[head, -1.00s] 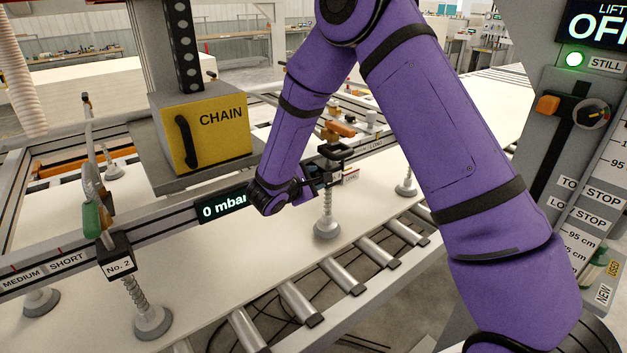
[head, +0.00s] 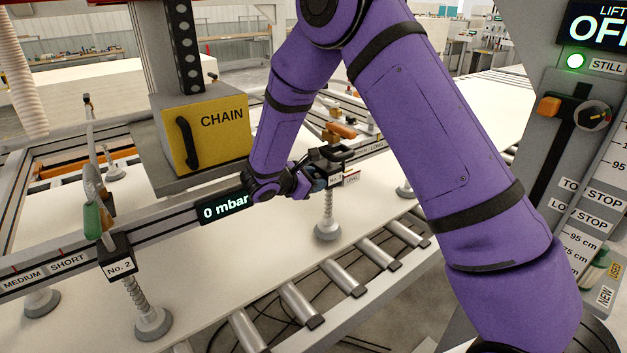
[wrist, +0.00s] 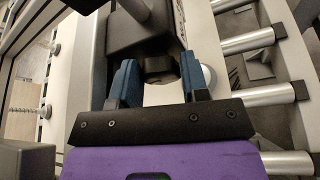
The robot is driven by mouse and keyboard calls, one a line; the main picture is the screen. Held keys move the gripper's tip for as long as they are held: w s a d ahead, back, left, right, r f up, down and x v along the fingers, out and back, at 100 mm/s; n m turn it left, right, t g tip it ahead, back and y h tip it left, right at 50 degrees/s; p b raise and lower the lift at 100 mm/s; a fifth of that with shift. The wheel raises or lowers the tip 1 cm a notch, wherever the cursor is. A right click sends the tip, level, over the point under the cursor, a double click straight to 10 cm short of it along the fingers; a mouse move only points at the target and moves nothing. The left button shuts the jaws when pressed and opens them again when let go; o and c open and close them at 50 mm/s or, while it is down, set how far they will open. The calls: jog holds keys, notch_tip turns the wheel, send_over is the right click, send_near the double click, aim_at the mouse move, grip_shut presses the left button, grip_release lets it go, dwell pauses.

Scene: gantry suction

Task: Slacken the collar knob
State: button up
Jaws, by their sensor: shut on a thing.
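The collar (head: 330,163) is a dark block on the beam, above a spring-stemmed suction cup (head: 327,230). In the wrist view its dark body (wrist: 140,30) fills the top middle. The collar knob (wrist: 158,68) is a dark stub on the near side of that body. My gripper (wrist: 158,80) has its blue fingers on either side of the knob and is shut on it. In the head view my gripper (head: 318,184) is at the collar's left side, and the knob is hidden by it.
A second collar marked No. 2 (head: 118,262) stands on the beam at the left. A yellow CHAIN box (head: 205,130) stands behind my forearm. The pressure display (head: 225,207) reads 0 mbar. A pale board (head: 245,265) lies below, beside metal rollers (head: 300,303).

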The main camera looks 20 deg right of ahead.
dwell(0.3)
jog(key=o, duration=0.9)
jog(key=shift+a, duration=0.1)
jog(key=v, duration=1)
jog(key=shift+s+a+r, duration=0.2)
jog(key=shift+a, duration=0.05)
jog(key=shift+s, duration=0.1)
